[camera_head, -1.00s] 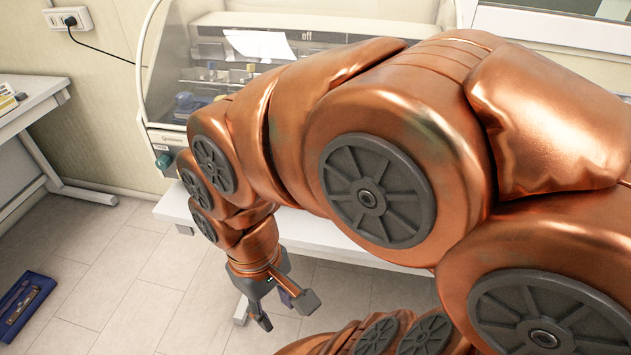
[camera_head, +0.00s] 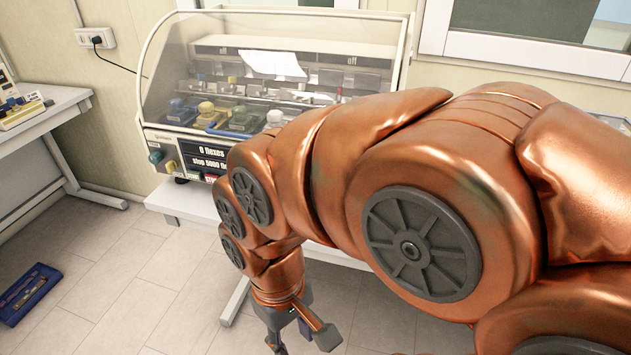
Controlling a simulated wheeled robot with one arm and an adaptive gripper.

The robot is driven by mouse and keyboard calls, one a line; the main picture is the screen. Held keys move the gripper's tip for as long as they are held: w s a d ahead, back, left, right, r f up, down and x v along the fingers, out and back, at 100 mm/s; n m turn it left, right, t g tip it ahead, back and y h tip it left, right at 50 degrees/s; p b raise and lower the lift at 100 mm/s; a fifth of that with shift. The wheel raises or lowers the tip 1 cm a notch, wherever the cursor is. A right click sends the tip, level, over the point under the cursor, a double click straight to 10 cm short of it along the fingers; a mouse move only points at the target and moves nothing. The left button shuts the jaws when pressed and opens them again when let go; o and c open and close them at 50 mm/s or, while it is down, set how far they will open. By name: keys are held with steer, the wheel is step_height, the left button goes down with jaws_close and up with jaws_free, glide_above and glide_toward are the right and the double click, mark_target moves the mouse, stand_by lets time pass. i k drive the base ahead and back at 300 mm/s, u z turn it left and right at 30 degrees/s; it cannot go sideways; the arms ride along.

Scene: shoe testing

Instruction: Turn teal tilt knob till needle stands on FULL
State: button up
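A teal knob (camera_head: 155,157) sits at the left end of the front panel of the testing machine (camera_head: 160,136). I cannot make out a needle or a FULL mark; part of the panel is hidden behind my arm. My gripper (camera_head: 301,342) hangs low at the bottom of the picture, in front of the machine's table, below and to the right of the knob and well apart from it. Its fingers are spread and I see nothing between them, though the tips are partly cut off by the frame edge.
A dark display (camera_head: 205,155) reads "0 flexes, stop 5000", partly covered. A yellowish knob (camera_head: 171,166) is beside the teal one. A clear hood (camera_head: 185,60) covers several shoe parts. A side table (camera_head: 50,115) stands left; a blue case (camera_head: 28,294) lies on the floor.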

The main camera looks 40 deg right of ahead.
mark_target(156, 156)
steer(key=z, duration=1)
steer(key=i, duration=0.5)
steer(key=k, duration=1.2)
steer(key=u, duration=0.65)
steer(key=i, duration=1.05)
steer(key=u, duration=0.9)
